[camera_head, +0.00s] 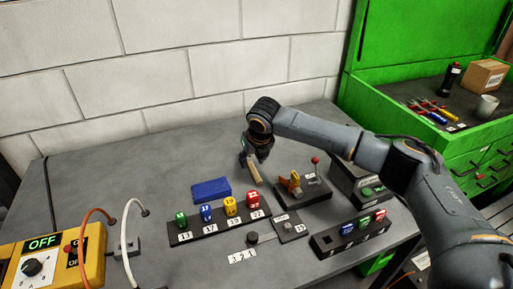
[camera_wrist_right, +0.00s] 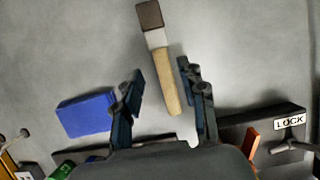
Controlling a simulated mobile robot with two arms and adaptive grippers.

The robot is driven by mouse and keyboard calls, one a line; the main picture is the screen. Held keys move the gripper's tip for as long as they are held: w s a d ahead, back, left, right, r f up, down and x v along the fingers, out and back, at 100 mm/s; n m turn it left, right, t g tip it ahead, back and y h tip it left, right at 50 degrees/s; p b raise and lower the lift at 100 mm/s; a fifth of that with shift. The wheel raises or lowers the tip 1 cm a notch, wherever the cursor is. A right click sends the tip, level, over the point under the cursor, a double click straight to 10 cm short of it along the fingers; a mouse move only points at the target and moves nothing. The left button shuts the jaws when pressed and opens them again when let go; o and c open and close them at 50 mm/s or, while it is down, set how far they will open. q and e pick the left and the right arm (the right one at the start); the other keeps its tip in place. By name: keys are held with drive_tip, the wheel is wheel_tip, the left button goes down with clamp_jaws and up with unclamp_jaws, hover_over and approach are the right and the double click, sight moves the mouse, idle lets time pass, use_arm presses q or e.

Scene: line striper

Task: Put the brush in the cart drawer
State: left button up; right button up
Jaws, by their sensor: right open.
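The brush lies on the grey table, with a pale wooden handle (camera_head: 254,172) in the head view. In the right wrist view the brush (camera_wrist_right: 169,82) has a silver band and dark brown bristles at the far end. My right gripper (camera_head: 249,158) is above it, and the wrist view shows the open fingers (camera_wrist_right: 160,72) on either side of the handle, with gaps. The green cart (camera_head: 466,143) stands at the right. Its drawer fronts (camera_head: 484,163) are partly visible and look closed. My left gripper is not in view.
A blue block (camera_head: 211,190) lies left of the brush. A rack of numbered coloured pieces (camera_head: 190,231) and a lever device (camera_head: 304,190) stand nearby. The cart top holds screwdrivers (camera_head: 434,112), a cup (camera_head: 487,106) and a box (camera_head: 484,75). The table's back left is clear.

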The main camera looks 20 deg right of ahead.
drive_tip(key=v, duration=1.1)
drive_tip(key=shift+b, duration=0.4)
drive_tip(key=shift+f, duration=0.1)
